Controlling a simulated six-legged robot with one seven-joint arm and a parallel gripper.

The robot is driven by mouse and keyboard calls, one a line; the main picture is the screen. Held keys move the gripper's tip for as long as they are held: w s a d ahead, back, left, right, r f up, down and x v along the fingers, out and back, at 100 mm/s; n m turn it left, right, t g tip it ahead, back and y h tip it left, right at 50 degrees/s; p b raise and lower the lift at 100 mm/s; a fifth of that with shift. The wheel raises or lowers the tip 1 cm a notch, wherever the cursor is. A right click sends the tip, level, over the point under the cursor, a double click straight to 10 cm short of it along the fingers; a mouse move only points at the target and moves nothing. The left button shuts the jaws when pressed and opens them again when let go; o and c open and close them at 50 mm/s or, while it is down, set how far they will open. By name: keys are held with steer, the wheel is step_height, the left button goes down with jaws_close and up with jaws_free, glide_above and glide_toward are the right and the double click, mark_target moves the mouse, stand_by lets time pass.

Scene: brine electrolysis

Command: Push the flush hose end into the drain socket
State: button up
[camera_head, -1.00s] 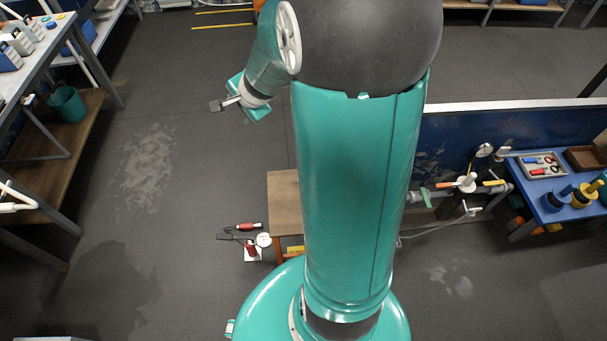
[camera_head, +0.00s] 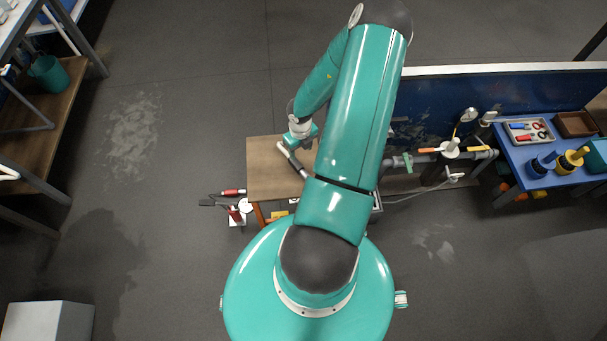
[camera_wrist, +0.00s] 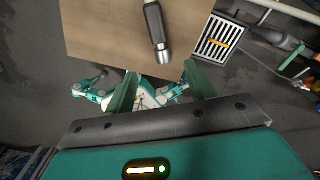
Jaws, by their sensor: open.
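The flush hose (camera_wrist: 155,25) is a black tube with a shiny metal end, lying on a small wooden table. In the head view the hose (camera_head: 295,165) shows a pale part at its far end, and my arm hides some of it. My gripper (camera_wrist: 163,88) is open and empty, its two green fingers wide apart. The hose's metal end lies beyond the fingertips and between their lines in the wrist view. In the head view my gripper (camera_head: 303,138) is over the table. I cannot make out the drain socket for certain.
The wooden table (camera_head: 265,165) has a slotted grate (camera_wrist: 216,40) beside it in the wrist view. To the right are grey pipework with a green valve handle (camera_head: 407,162) and a blue table (camera_head: 520,165). A gauge device (camera_head: 238,215) stands left on the floor.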

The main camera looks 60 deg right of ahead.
mark_target(301, 168)
step_height(301, 168, down, 14)
steer(key=shift+w+r, duration=0.15)
stand_by(0.4)
jaws_close()
steer(key=shift+r, duration=0.15)
